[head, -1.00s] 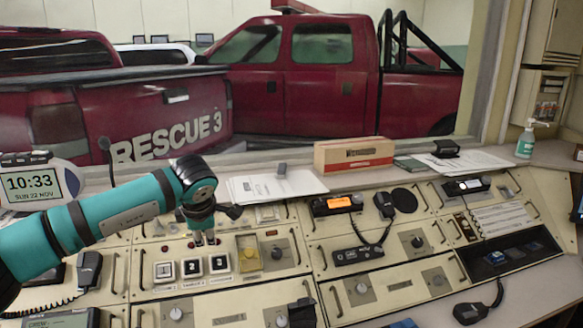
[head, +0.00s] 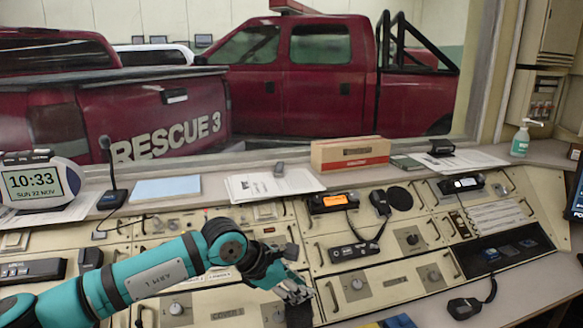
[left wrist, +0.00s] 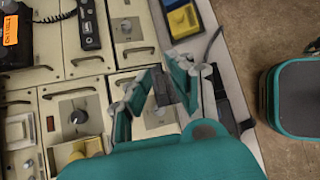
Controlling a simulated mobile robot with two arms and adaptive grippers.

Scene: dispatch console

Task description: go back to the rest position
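My left gripper (head: 296,291) hangs over the front part of the console (head: 388,289), close to a dark box-shaped item (head: 299,314). In the left wrist view my left gripper (left wrist: 150,82) has its fingers spread apart and holds nothing that I can see. My left forearm crosses the lower left of the head view and hides part of the console's button panels. My right gripper is in neither view.
A microphone (head: 111,178), a clock (head: 36,185) and a wooden box (head: 350,153) stand on the back ledge. A radio with an orange screen (head: 332,202) and a hand microphone (head: 470,306) are to the right.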

